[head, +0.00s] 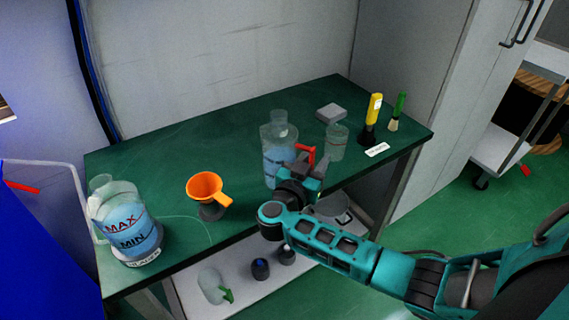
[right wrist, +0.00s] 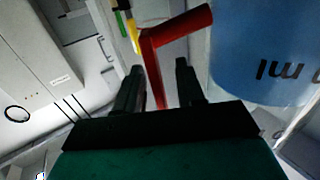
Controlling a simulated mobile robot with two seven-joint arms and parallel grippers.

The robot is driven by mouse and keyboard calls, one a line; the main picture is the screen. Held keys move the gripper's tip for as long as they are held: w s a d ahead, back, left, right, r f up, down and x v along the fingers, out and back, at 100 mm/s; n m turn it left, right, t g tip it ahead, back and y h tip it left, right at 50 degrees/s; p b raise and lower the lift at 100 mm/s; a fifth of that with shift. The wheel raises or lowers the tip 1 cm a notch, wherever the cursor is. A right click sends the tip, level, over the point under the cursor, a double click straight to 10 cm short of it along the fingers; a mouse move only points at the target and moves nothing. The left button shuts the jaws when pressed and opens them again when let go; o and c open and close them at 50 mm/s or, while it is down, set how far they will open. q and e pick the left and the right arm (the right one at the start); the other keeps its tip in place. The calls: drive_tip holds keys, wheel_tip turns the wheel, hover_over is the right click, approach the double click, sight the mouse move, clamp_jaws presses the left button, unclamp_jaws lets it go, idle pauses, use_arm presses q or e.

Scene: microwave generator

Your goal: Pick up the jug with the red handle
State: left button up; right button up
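The jug with the red handle (head: 279,146) stands on the green table, a clear vessel with blue liquid. Its red handle (head: 306,152) is on its right side. My right gripper (head: 308,172) is at the handle and partly hides the jug's lower part. In the right wrist view the red handle (right wrist: 153,76) lies between the two separated fingers of my right gripper (right wrist: 158,78), with gaps on both sides. The blue jug body (right wrist: 262,50) fills the upper right there. My left gripper is not in view.
A large MAX/MIN container (head: 128,222) and an orange funnel (head: 206,188) stand at the left on the green table (head: 170,150). A small clear bottle (head: 336,142), a grey block (head: 331,112), and yellow (head: 374,108) and green (head: 398,106) tools are at right. A lower shelf holds bottles.

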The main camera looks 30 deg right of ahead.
drive_tip(key=shift+c, duration=0.3)
clamp_jaws()
idle(1.1)
drive_tip(key=shift+r, duration=0.1)
